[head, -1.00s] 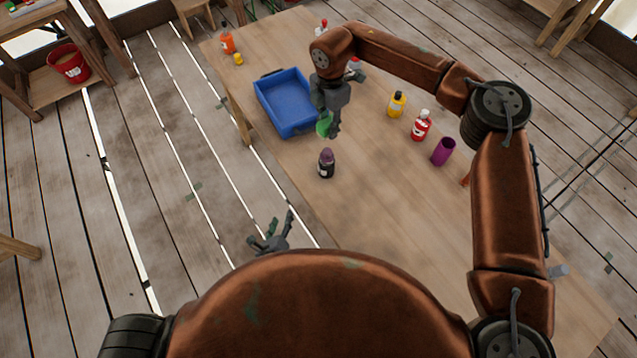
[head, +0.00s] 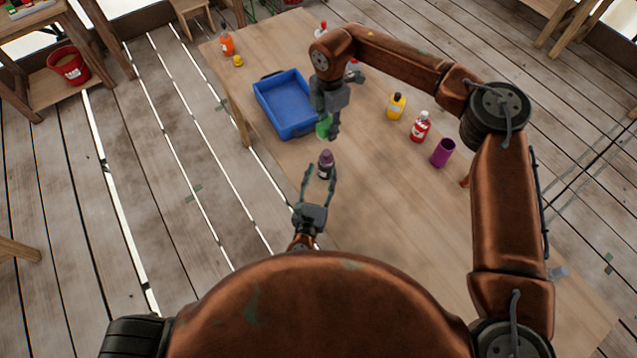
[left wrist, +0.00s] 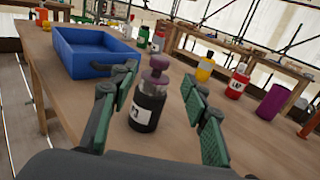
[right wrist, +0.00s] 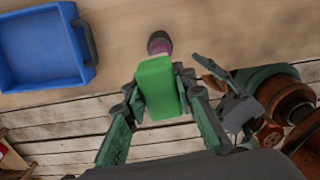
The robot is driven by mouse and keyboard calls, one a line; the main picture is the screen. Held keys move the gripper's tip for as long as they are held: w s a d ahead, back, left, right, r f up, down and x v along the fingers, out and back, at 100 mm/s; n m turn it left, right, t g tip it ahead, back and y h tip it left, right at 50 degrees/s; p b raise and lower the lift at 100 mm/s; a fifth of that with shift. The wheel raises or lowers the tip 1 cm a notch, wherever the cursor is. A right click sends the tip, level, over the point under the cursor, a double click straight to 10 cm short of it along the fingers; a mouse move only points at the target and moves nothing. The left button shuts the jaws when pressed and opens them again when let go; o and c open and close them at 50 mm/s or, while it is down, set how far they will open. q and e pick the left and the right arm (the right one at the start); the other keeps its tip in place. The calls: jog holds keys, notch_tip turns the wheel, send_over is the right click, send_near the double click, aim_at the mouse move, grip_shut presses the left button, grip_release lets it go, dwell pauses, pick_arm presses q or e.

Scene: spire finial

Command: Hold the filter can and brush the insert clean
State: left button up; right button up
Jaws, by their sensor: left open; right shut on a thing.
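A dark can with a white label and a purple knobbed top, seemingly the filter can with its insert (head: 325,165), stands upright on the table near its front edge. It also shows in the left wrist view (left wrist: 148,108). My left gripper (head: 320,174) is open, with its fingers on either side of the can; no clear contact shows. My right gripper (head: 331,120) is shut on a green block-like object (right wrist: 157,88), just beyond the can and above the table. I cannot tell whether this is the brush; no bristles show. The purple top shows beyond it in the right wrist view (right wrist: 159,43).
A blue tray (head: 268,104) sits left of my right gripper. A yellow bottle (head: 396,106), a red bottle (head: 420,127) and a purple cup (head: 443,152) stand to the right. An orange bottle (head: 227,44) is at the far left corner.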

aim_at(326, 158)
pick_arm(q)
jog(key=w, duration=0.2)
jog(key=w+d, duration=0.1)
jog(key=w, duration=0.5)
jog(key=shift+d, duration=0.25)
jog(key=shift+c, duration=0.2)
grip_shut()
dwell(0.8)
pick_arm(e)
jog(key=shift+f, duration=3.9)
